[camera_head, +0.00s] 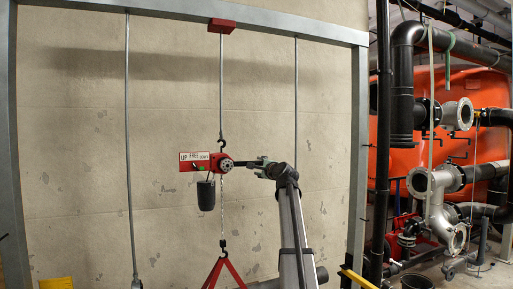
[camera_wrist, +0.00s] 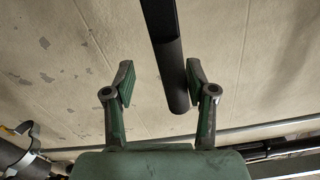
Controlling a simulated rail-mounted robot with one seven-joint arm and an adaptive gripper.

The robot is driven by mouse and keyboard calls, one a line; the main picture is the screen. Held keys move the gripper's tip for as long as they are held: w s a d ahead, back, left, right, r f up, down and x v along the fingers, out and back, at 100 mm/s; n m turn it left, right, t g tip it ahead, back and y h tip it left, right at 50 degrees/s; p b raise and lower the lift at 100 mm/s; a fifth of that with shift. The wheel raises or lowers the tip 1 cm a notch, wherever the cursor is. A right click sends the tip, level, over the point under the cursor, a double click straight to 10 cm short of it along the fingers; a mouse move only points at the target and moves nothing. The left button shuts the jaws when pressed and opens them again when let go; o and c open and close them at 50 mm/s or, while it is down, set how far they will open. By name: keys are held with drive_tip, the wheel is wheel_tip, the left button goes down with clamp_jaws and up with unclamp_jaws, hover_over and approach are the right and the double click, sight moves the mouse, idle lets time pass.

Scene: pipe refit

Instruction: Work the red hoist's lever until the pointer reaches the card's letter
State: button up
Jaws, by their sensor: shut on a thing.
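The red hoist (camera_head: 218,163) hangs from an upper hook in the middle of the head view. A lever (camera_head: 241,163) reaches right from its round hub. My gripper (camera_head: 262,164) is at the lever's outer end. In the wrist view the dark lever (camera_wrist: 168,50) comes from above, its end between the two green-grey fingers (camera_wrist: 161,88), and my gripper is shut on it. A white label plate (camera_head: 194,156) sits at the hoist's left. A load chain (camera_head: 222,215) runs down to a red triangular frame (camera_head: 224,270). I cannot make out a pointer or a card's letter.
A black cylinder (camera_head: 206,195) hangs below the hoist. Grey rods (camera_head: 127,120) hang on both sides from a grey steel frame (camera_head: 170,11). A pale wall (camera_head: 80,150) stands behind. Pipes and valves (camera_head: 440,190) crowd the right side.

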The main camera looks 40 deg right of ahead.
drive_tip(key=w+a+f+m+p, duration=0.1)
drive_tip(key=a+f+m+p, duration=0.3)
drive_tip(key=f, duration=0.7)
drive_tip(key=shift+w+a+m, duration=0.3)
drive_tip(key=shift+w+a, duration=0.05)
drive_tip(key=shift+a, duration=0.8)
drive_tip(key=shift+r, duration=0.1)
drive_tip(key=shift+n, duration=0.7)
drive_tip(key=shift+s+d+r+b, duration=0.2)
drive_tip(key=shift+d+r+b, duration=0.05)
drive_tip(key=shift+d+r, duration=0.5)
drive_tip(key=shift+s+d+r+b, duration=0.15)
drive_tip(key=shift+d+r+b, duration=0.1)
drive_tip(key=shift+d+r, duration=0.4)
drive_tip(key=shift+d, duration=0.1)
